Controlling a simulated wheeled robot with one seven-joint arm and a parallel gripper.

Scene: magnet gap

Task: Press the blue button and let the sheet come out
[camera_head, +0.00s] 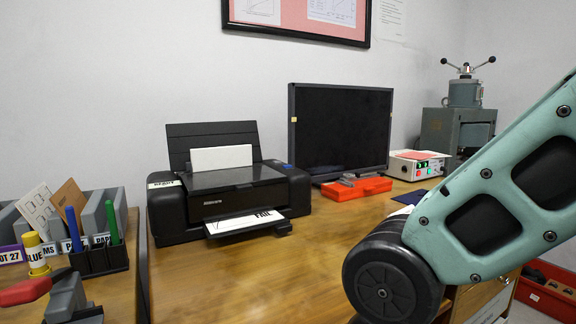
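A black printer (220,190) stands on the wooden desk, left of the monitor. A small blue patch (288,166) at the right end of its top looks like the blue button. Blank white paper (221,158) stands in the rear feed. A white printed sheet (245,222), with dark lettering that seems to read "FAIL", lies at the front output tray (250,232). I cannot tell whether its back edge is still inside the printer. My teal arm crosses the right side, with a dark round joint in front of the desk. My gripper is out of view.
A dark monitor (340,130) and an orange-red tray (357,188) stand right of the printer. A white box with lit buttons (416,165) is farther right. Pen holder (98,260) and file boxes are at left. The desk before the printer (270,275) is clear.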

